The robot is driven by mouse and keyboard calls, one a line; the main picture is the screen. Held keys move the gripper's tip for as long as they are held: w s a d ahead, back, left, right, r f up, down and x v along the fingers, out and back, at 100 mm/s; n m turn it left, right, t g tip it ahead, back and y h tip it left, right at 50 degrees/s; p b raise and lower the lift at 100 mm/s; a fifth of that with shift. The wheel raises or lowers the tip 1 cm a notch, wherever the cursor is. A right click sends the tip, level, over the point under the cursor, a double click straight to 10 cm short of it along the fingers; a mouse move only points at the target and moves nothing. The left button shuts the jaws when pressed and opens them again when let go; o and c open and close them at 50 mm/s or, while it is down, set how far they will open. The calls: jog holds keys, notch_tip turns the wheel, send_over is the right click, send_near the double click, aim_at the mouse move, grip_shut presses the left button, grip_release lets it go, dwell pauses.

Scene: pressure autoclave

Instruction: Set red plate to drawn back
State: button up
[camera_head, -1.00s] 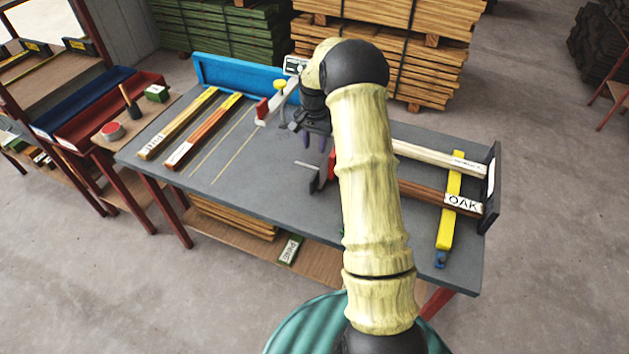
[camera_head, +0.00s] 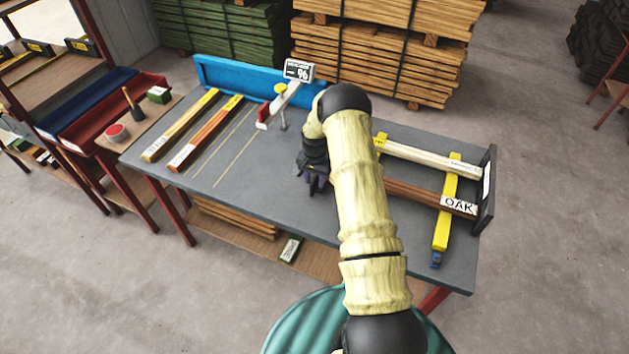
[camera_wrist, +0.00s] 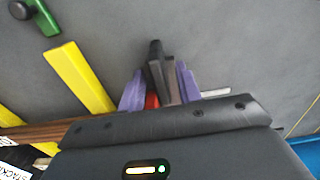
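The red plate (camera_wrist: 152,101) shows only as a small red patch between my fingers in the wrist view. In the head view my gripper and arm hide it. My gripper (camera_head: 316,188) is low over the middle of the grey bench, pointing down. In the wrist view the purple fingertips of my gripper (camera_wrist: 160,88) stand apart, one on each side of a dark upright part (camera_wrist: 160,72) by the red patch. I cannot tell whether the fingers press on it. A pale metal strip (camera_wrist: 215,93) pokes out beside the right finger.
To the right lie an OAK-labelled bar (camera_head: 459,205), a pale bar (camera_head: 430,158) and a yellow bar (camera_head: 447,205).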

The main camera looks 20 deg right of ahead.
jog(key=shift+f, duration=1.1)
